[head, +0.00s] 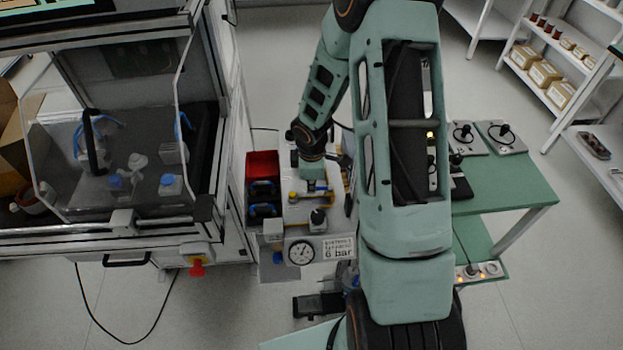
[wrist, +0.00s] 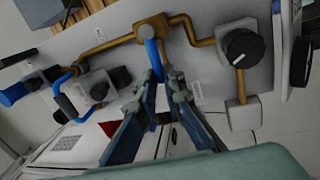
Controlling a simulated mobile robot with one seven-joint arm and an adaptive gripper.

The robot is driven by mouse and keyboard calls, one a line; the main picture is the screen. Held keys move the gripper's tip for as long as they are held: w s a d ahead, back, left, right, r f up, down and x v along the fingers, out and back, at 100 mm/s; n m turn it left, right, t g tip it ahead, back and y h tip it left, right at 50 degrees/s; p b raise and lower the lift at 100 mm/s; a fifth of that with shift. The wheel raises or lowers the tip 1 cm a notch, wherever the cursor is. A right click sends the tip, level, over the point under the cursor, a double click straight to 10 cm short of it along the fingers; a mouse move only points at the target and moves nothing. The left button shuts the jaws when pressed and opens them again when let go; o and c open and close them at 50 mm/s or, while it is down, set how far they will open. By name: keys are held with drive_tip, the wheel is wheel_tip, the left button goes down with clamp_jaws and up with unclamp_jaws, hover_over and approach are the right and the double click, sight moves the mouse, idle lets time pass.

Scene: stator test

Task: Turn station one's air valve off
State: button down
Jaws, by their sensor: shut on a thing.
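In the wrist view, a pale panel (wrist: 215,80) carries brass pipes and valves. A valve (wrist: 152,27) at the top middle has a blue lever (wrist: 152,52) that runs down the picture, roughly crosswise to the brass pipe beside it. My gripper (wrist: 163,80) is shut on this blue lever, with one finger on each side of it. The station label is too small to read. In the head view, my gripper (head: 313,172) is over the panel, and its fingertips and the lever are hard to make out.
Further blue handles (wrist: 64,102) are at the panel's left, and a black knob (wrist: 243,48) is at its right. In the head view, a gauge (head: 301,252) and a 6 bar sign (head: 339,249) are at the front. A red bin (head: 262,164) stands left, a green table (head: 500,190) right.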

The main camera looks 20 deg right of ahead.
drive_tip(key=shift+s+n, duration=0.2)
drive_tip(key=shift+n, duration=0.3)
drive_tip(key=shift+s, duration=0.1)
drive_tip(key=c, duration=2)
unclamp_jaws()
drive_tip(key=r, duration=0.4)
drive_tip(key=s+r, duration=0.1)
drive_tip(key=r, duration=0.3)
drive_tip(key=s+r, duration=0.1)
drive_tip(key=r, duration=0.2)
drive_tip(key=shift+s+a+r, duration=0.15)
drive_tip(key=shift+a+r, duration=0.1)
drive_tip(key=shift+r, duration=0.15)
